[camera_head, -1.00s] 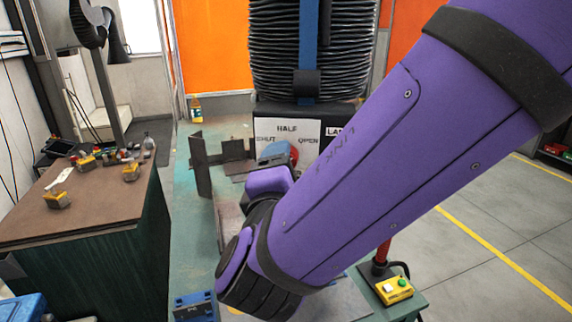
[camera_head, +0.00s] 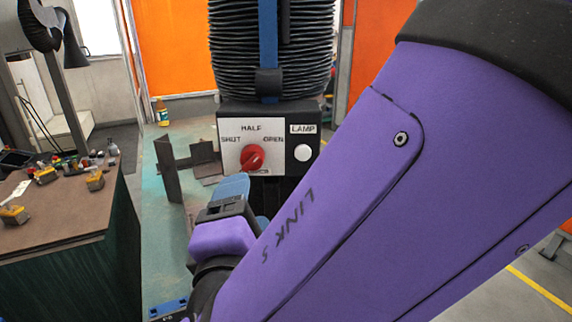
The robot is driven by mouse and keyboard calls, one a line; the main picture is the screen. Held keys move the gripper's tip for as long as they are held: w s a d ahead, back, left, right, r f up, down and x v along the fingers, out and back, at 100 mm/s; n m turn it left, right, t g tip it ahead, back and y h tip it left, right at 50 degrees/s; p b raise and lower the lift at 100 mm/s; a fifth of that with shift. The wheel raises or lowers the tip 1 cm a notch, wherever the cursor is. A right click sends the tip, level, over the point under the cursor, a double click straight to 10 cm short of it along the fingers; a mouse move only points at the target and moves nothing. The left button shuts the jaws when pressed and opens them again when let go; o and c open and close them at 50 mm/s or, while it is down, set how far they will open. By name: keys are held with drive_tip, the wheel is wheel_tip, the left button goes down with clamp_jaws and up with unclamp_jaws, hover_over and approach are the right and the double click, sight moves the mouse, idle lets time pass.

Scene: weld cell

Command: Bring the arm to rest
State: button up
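My purple arm fills the right and lower middle of the head view, running from the upper right down to the lower middle. My gripper (camera_head: 232,187) shows only in part, its blue end just below the control panel (camera_head: 232,136). I cannot tell whether it touches the panel or whether its fingers are apart; no held object can be made out. The panel has a red knob (camera_head: 252,157) with the labels SHUT, HALF and OPEN around it. The knob's ridge appears slanted toward the upper right. A white round LAMP button (camera_head: 302,153) sits to its right.
A black ribbed hose (camera_head: 240,55) rises above the panel. Dark metal plates (camera_head: 170,170) stand on the green bench (camera_head: 165,235) left of the gripper. A brown-topped table (camera_head: 70,215) with small yellow-grey blocks is at left. Open floor shows at lower right.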

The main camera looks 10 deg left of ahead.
drive_tip(key=w+d+r+m+g+h, duration=0.1)
drive_tip(key=w+d+m+g+h, duration=0.25)
drive_tip(key=d, duration=0.45)
drive_tip(key=w+d+m+g+h, duration=0.2)
drive_tip(key=d+m+h, duration=0.15)
drive_tip(key=d, duration=0.45)
drive_tip(key=w+d+r+m+g+h, duration=0.1)
drive_tip(key=w+d+m+g+h, duration=0.2)
drive_tip(key=d, duration=0.5)
drive_tip(key=s+d+r+m+g+y, duration=0.1)
drive_tip(key=s+d+m+g+y, duration=0.1)
drive_tip(key=s+d+m+y, duration=0.2)
drive_tip(key=s+d+r+m+g+y, duration=0.1)
drive_tip(key=s+d+m+g+y, duration=0.2)
drive_tip(key=d+m, duration=0.5)
drive_tip(key=shift+s+d+y, duration=0.7)
drive_tip(key=shift+s+d, duration=0.55)
drive_tip(key=shift+d, duration=0.15)
